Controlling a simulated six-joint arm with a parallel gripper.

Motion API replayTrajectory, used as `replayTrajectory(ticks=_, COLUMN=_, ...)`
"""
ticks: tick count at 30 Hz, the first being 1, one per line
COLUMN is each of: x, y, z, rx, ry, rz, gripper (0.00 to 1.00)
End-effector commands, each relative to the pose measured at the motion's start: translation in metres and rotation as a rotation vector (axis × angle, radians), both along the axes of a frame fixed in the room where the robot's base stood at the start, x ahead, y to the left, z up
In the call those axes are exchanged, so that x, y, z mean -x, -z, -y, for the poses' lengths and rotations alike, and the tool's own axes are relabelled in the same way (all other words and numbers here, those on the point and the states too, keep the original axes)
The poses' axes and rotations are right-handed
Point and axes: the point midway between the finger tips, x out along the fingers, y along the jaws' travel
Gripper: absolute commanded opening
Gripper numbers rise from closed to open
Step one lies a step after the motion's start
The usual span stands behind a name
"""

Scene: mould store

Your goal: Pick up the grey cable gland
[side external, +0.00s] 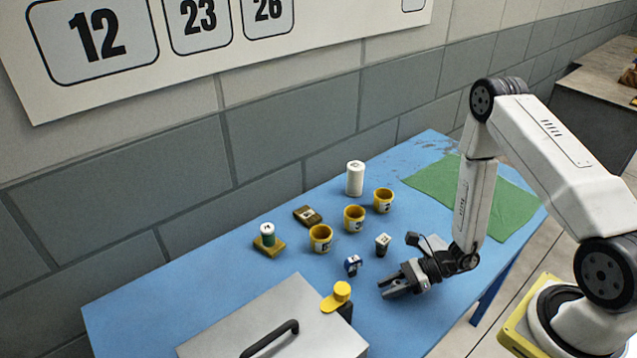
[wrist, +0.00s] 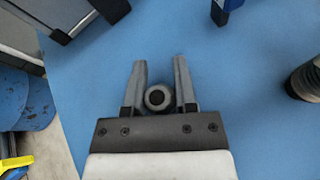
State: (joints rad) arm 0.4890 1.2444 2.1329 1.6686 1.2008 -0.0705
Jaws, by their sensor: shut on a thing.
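The grey cable gland (wrist: 158,97) is a small round grey piece with a dark hole, seen end-on in the wrist view. It sits between the two fingers of my gripper (wrist: 160,66), nearer their base than their tips. My gripper is shut on it, low over the blue table. In the side external view my gripper (side external: 386,286) is near the table's front edge, and I cannot make out the gland there behind the fingers.
A blue-and-dark item (side external: 352,265) and a dark labelled piece (side external: 383,243) stand near my gripper. A grey metal box (side external: 275,325) with a yellow-topped item (side external: 340,294) is to the left. Yellow cups (side external: 354,217) and a white cylinder (side external: 355,178) stand farther back. A green cloth (side external: 515,205) lies right.

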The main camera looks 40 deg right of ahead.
Motion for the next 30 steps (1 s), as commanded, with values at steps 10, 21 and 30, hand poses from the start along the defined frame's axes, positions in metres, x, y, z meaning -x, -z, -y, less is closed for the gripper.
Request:
replayTrajectory(ticks=10, x=0.001, y=0.002, z=0.0, rx=0.006, ry=0.0, rz=-0.009, gripper=0.0)
replayTrajectory(ticks=21, x=0.0, y=-0.017, z=0.0, rx=0.005, ry=0.0, rz=-0.005, gripper=0.0)
replayTrajectory(ticks=30, x=0.0, y=-0.051, z=0.0, rx=0.005, ry=0.001, rz=-0.002, gripper=0.0)
